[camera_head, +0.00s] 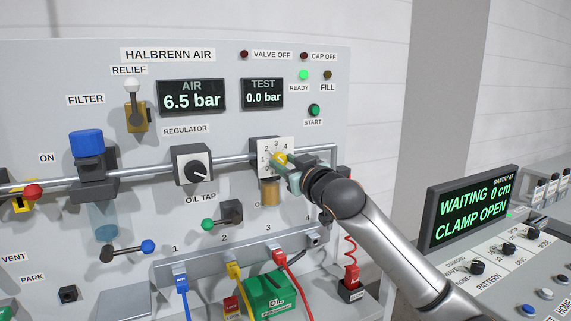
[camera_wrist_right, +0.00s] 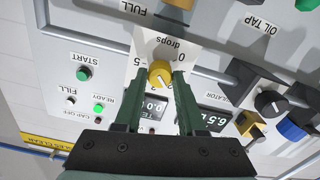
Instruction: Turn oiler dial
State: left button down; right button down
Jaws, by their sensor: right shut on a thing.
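The oiler dial (camera_head: 279,158) is a small yellow knob on a white plate (camera_head: 266,150) numbered around its edge, right of the regulator. It also shows in the right wrist view (camera_wrist_right: 160,73), under the word "drops". My right gripper (camera_head: 289,164) reaches it from the right, and its green fingers (camera_wrist_right: 160,80) stand on either side of the yellow knob, shut on it. The exact dial setting is hard to read. An amber oil bowl (camera_head: 270,192) hangs below the plate. My left gripper is not in view.
The regulator knob (camera_head: 195,165) is left of the dial, and the oil tap (camera_head: 230,211) is below left. A manifold (camera_head: 240,255) with blue, yellow and red hoses lies below. The AIR display (camera_head: 191,97) reads 6.5 bar; TEST (camera_head: 263,94) reads 0.0 bar.

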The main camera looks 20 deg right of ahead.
jog(key=shift+r+n+p, duration=0.1)
jog(key=shift+n+p, duration=0.5)
jog(key=shift+p, duration=0.3)
jog(key=n+p, duration=0.4)
jog(key=shift+n+p, duration=0.65)
jog(key=shift+n, duration=1.15)
jog(key=shift+p, duration=0.3)
jog(key=c, duration=0.5)
grip_release()
